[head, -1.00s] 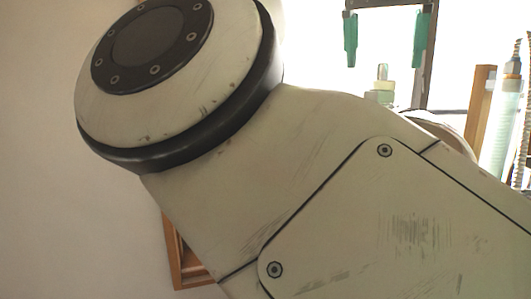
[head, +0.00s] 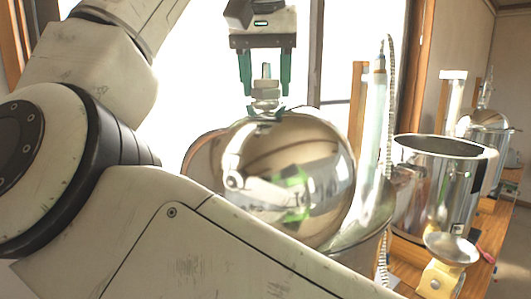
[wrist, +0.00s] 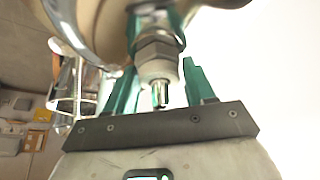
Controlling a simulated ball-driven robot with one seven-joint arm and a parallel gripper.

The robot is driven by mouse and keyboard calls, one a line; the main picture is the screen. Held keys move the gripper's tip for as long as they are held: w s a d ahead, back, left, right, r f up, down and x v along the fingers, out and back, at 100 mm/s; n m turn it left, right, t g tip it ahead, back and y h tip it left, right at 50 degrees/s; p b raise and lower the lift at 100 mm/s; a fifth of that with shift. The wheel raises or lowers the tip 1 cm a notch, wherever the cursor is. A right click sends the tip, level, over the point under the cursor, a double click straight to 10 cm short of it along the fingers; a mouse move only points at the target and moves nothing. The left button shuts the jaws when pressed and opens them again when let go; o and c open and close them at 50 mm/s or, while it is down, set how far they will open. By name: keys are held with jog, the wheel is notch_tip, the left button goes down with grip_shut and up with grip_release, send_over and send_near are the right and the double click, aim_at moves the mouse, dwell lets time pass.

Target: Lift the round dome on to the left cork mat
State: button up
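The round dome (head: 300,165) is a shiny mirror-like metal ball shape with a pale stepped fitting (head: 265,88) on top. It sits at the mouth of a metal pot (head: 365,232), mostly hidden behind it and my arm. My gripper (head: 266,92) points down over the dome's top. Its two green fingers are apart, on either side of the fitting, with a gap visible. In the wrist view, the fitting (wrist: 157,65) stands between the spread fingers of my gripper (wrist: 160,85), and the dome (wrist: 95,22) fills the upper left. I cannot make out the left cork mat.
A clear tube column (head: 377,130) with a wooden upright (head: 357,105) and a ribbed hose stands right of the dome. An open steel pot (head: 440,185), a small metal-bowled stand (head: 450,255) and more apparatus (head: 488,140) are further right on the wooden bench. A bright window is behind.

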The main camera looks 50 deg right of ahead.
grip_shut()
jog(key=shift+r, duration=0.15)
dwell(0.6)
